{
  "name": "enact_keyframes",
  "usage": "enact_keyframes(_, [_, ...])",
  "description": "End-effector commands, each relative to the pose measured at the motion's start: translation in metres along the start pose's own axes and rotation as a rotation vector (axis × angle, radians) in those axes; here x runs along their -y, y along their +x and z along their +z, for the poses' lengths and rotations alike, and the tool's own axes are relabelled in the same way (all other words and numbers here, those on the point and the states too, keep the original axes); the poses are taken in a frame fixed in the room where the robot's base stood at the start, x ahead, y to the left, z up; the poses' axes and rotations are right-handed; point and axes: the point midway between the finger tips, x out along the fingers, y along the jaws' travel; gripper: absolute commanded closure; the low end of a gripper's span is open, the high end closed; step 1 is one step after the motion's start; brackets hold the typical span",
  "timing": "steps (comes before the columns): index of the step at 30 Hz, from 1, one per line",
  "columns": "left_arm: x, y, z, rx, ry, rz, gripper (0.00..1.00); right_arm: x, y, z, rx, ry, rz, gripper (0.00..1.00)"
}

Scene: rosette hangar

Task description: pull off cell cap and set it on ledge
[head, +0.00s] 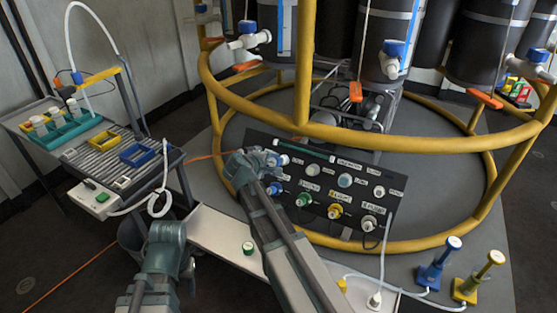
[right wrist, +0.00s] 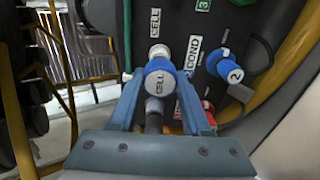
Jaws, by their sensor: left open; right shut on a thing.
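The cell cap (right wrist: 160,78) is blue with a pale face marked CELL. In the right wrist view it sits between the fingers of my right gripper (right wrist: 160,95), which is shut on it. A white round fitting (right wrist: 158,51) shows just behind it, beside a CELL label; I cannot tell whether the two touch. In the head view my right gripper (head: 262,160) is at the upper left of the black panel (head: 325,215) and mostly hides the cap. The pale ledge (head: 215,232) runs below the panel. My left gripper (head: 165,236) is open and empty, left of the ledge.
A green cap (head: 248,247) stands on the ledge. Blue, green and yellow connectors line the panel. A yellow rail (head: 400,143) curves above it. A cart (head: 100,150) with racks stands left. Blue and yellow stands (head: 433,270) are at right.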

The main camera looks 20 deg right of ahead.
Motion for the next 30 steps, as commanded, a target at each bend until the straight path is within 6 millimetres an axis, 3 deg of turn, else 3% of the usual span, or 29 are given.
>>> enact_keyframes(18, [0.001, -0.013, 0.001, 0.0, 0.0, 0.0, 0.5, -0.001, -0.024, 0.0, -0.001, 0.0, 0.0, 1.0])
enact_keyframes(30, [0.001, -0.011, 0.001, 0.0, 0.0, 0.0, 0.5, 0.005, -0.024, 0.002, 0.004, 0.003, -0.011, 1.0])
